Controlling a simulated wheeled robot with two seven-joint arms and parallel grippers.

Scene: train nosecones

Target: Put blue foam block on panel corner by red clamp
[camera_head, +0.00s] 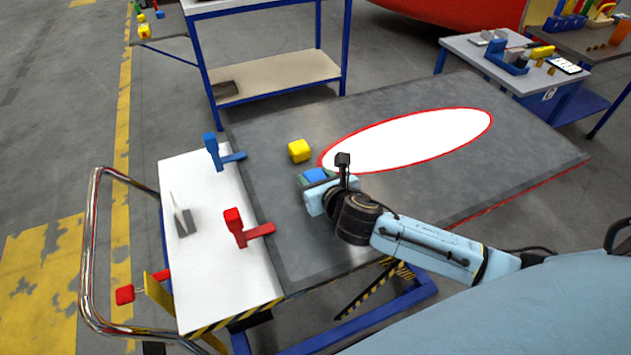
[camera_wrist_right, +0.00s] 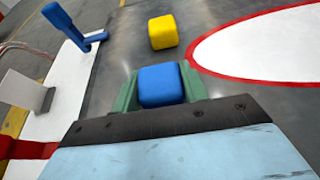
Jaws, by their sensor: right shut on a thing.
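The blue foam block (camera_head: 316,175) is between the fingers of my right gripper (camera_head: 314,179), over the grey panel (camera_head: 400,205). The right wrist view shows the blue block (camera_wrist_right: 161,85) with a green finger on each side; my right gripper (camera_wrist_right: 160,92) is shut on it. I cannot tell its exact height above the panel. The red clamp (camera_head: 246,229) sits at the panel's left edge, near the front left corner, left of and nearer than the gripper. In the right wrist view a red part (camera_wrist_right: 25,149) shows at the lower left. My left gripper is not in view.
A yellow foam block (camera_head: 299,151) lies on the panel just beyond my right gripper. A blue clamp (camera_head: 222,152) is at the panel's far left edge. A white oval with red outline (camera_head: 410,138) marks the panel. A white board (camera_head: 215,260) with a grey bracket (camera_head: 181,217) lies left.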

